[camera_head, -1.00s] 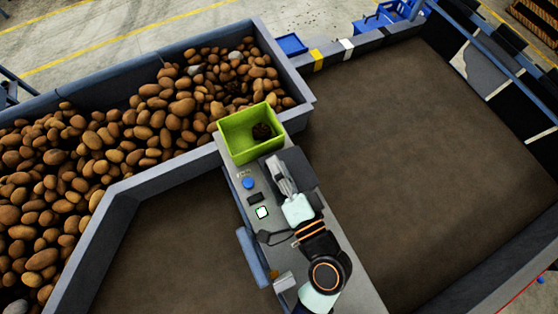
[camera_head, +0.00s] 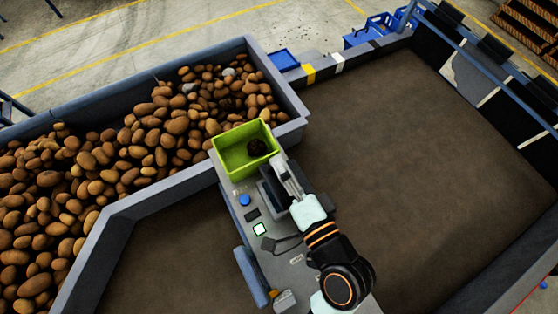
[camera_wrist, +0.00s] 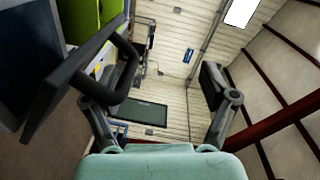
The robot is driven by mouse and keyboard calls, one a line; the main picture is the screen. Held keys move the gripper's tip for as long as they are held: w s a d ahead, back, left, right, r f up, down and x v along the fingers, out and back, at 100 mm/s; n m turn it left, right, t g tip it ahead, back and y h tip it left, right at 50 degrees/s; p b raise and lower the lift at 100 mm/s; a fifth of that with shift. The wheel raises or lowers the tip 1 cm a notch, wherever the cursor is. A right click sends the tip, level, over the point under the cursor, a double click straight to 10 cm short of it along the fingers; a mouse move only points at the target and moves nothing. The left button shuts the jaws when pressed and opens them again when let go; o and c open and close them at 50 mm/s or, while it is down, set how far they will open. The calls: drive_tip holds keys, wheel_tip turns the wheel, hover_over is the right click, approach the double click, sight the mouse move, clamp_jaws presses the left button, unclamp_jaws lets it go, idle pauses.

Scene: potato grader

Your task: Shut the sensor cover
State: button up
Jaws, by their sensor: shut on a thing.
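The sensor cover (camera_head: 268,197) looks like a dark grey panel on the grey console, just in front of the green bin. In the head view it appears tilted up beside my gripper (camera_head: 287,177), which partly hides it. In the wrist view a dark panel (camera_wrist: 58,92) with a black bar handle stands at the left, against the left finger of my gripper (camera_wrist: 160,95). My gripper is shut on the cover, though its fingers look well apart and the contact is partly hidden.
The green bin (camera_head: 228,161) with a dark lump inside stands close beyond the gripper. A blue button (camera_head: 244,200) and a lit green-white switch (camera_head: 260,229) are on the console's left. Potatoes (camera_head: 110,170) fill the left trough. The brown bed at right is clear.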

drive_tip(key=shift+s+d+r+y, duration=0.1)
drive_tip(key=shift+s+r+y, duration=0.05)
drive_tip(key=shift+s+r, duration=0.3)
drive_tip(key=shift+s+d+r+y, duration=0.15)
drive_tip(key=shift+s+r, duration=0.1)
drive_tip(key=shift+r, duration=0.3)
drive_tip(key=c, duration=0.4)
drive_tip(key=shift+s+d, duration=0.15)
drive_tip(key=shift+s, duration=0.05)
drive_tip(key=s+d, duration=0.1)
drive_tip(key=s, duration=0.1)
drive_tip(key=s+d+f, duration=0.1)
drive_tip(key=s, duration=0.1)
drive_tip(key=s+d, duration=0.1)
drive_tip(key=s, duration=0.1)
drive_tip(key=shift+f, duration=0.15)
drive_tip(key=shift+w, duration=0.1)
drive_tip(key=shift+f, duration=0.25)
